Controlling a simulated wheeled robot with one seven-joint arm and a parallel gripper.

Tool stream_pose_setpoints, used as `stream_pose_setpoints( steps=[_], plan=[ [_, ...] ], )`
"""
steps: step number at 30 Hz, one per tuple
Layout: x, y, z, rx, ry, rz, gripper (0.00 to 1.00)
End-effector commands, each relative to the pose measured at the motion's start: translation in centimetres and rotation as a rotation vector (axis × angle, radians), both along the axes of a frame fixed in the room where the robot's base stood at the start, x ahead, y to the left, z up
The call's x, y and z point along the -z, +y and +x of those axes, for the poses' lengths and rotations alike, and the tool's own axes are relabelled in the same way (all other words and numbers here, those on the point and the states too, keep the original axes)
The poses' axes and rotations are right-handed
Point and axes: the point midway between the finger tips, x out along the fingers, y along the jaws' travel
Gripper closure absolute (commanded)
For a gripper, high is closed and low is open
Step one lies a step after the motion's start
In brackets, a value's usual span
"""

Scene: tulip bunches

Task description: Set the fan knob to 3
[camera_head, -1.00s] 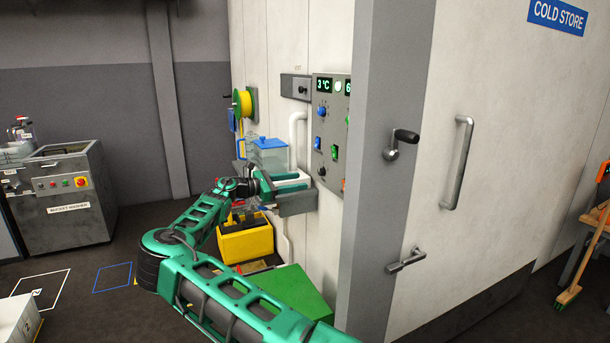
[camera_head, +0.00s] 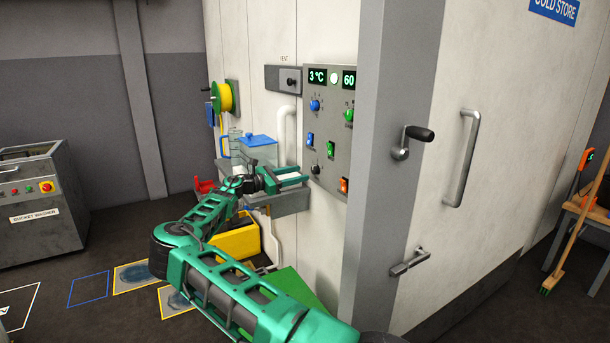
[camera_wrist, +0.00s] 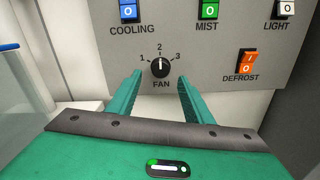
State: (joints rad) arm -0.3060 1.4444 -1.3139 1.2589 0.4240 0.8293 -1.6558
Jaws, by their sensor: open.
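The fan knob (camera_wrist: 160,68) is a black round knob with a white pointer line, on the grey control panel (camera_wrist: 100,50). Its pointer is up at 2, with 1 to its left and 3 to its right. In the head view the knob (camera_head: 331,149) sits low on the panel. My gripper (camera_wrist: 157,80) is open, its two green fingers on either side of the knob in the wrist view. Whether the fingertips touch the panel cannot be told.
Near the knob are the blue cooling switch (camera_wrist: 128,10), green mist switch (camera_wrist: 208,11), white light switch (camera_wrist: 285,9) and orange defrost switch (camera_wrist: 247,63). A blue-lidded clear container (camera_head: 258,148) stands on a shelf left of the panel. A grey post (camera_head: 392,120) is to the right.

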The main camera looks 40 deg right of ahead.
Motion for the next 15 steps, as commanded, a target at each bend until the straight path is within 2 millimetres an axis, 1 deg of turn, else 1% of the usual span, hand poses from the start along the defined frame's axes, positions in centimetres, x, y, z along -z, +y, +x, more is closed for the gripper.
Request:
stream_pose_setpoints(
  steps=[1, 3, 7, 10, 15],
  plan=[
    [0.0, -0.9, -0.2, 0.002, 0.000, 0.000, 0.54],
    [0.0, -1.9, -0.5, 0.000, 0.000, 0.000, 0.54],
    [0.0, -3.5, -0.8, -0.001, 0.000, 0.001, 0.54],
    [0.0, -4.3, -1.0, -0.001, 0.000, 0.001, 0.54],
    [0.0, -4.8, -1.1, -0.002, 0.000, 0.002, 0.54]
  ],
)
